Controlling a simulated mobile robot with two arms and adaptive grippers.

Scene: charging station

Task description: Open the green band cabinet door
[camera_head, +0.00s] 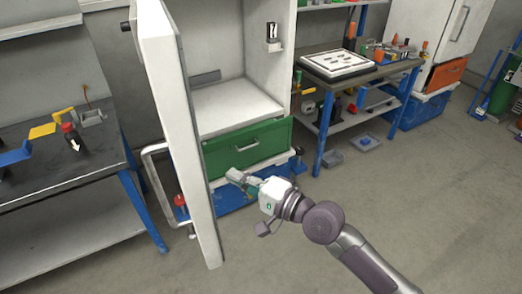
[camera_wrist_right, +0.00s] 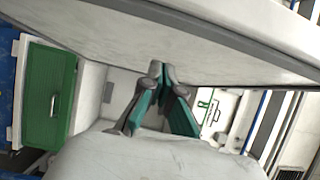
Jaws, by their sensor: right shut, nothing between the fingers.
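The white cabinet (camera_head: 228,103) has a green drawer front (camera_head: 222,157) at its bottom, which is the green band. Its tall white door (camera_head: 184,130) stands wide open, swung toward me, with a bar handle (camera_head: 157,190) on its left, outer face. My right gripper (camera_head: 234,177) is in front of the green drawer, just right of the door, on its inner side. In the right wrist view the teal fingers (camera_wrist_right: 158,72) are together and empty, close to the pale door panel (camera_wrist_right: 180,45); I cannot tell whether they touch it. My left gripper is out of view.
A dark workbench (camera_head: 60,155) with coloured tools stands left of the door. Another bench (camera_head: 355,75) with a white board (camera_head: 338,63) stands right of the cabinet. A second white cabinet (camera_head: 425,30) is at the far right. The floor (camera_head: 440,200) at right is clear.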

